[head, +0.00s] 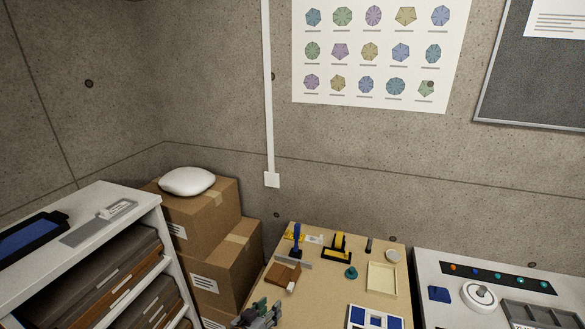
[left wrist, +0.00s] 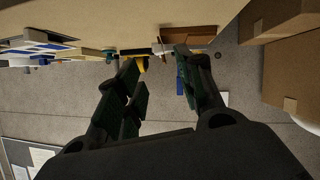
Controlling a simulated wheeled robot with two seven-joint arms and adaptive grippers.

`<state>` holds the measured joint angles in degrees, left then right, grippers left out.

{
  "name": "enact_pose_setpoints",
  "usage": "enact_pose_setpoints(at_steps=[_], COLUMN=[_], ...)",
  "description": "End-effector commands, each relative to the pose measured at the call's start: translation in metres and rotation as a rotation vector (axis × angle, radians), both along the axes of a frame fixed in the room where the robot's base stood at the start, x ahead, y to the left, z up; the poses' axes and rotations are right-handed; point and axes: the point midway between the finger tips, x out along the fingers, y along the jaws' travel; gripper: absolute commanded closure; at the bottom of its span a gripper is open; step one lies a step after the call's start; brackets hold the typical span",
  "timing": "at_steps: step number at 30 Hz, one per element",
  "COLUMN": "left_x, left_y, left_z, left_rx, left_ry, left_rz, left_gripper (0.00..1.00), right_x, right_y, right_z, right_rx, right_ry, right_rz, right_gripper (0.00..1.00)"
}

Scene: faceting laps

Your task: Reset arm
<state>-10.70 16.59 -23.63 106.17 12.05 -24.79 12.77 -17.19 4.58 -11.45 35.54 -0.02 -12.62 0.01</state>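My left gripper (head: 262,312) shows at the bottom edge of the head view, over the front left part of the wooden table (head: 318,292). In the left wrist view its two dark green-padded fingers (left wrist: 157,72) stand apart, with nothing held between them. The table shows upside down at the top of that view, past the fingertips. My right gripper is in neither view.
A brown block (head: 283,275), a yellow-and-black item (head: 338,248), a teal knob (head: 351,272) and a cream tray (head: 382,279) are on the table. Stacked boxes (head: 228,262) and a shelf (head: 130,196) stand left; a white machine (head: 437,268) stands right.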

Motion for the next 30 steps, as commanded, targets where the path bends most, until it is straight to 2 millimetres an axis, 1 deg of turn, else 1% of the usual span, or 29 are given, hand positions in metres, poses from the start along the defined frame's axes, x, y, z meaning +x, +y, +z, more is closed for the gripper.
enact_pose_setpoints(at_steps=[5,11,20,30], left_x=[-0.020,-0.046,-0.093,-0.155], left_y=[0.009,0.027,0.062,0.106], left_z=[0.001,0.004,0.011,0.025], left_rx=[0.058,0.136,0.251,0.366], left_ry=[0.076,0.177,0.339,0.532], left_rz=[0.010,0.024,0.049,0.081], left_gripper=[0.62,0.62,0.62,0.62], right_x=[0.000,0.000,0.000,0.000], right_y=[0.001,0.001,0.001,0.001], right_z=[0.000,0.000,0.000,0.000], right_rx=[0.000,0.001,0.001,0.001], right_ry=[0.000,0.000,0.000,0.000], right_rz=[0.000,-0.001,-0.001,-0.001], right_gripper=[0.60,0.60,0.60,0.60])
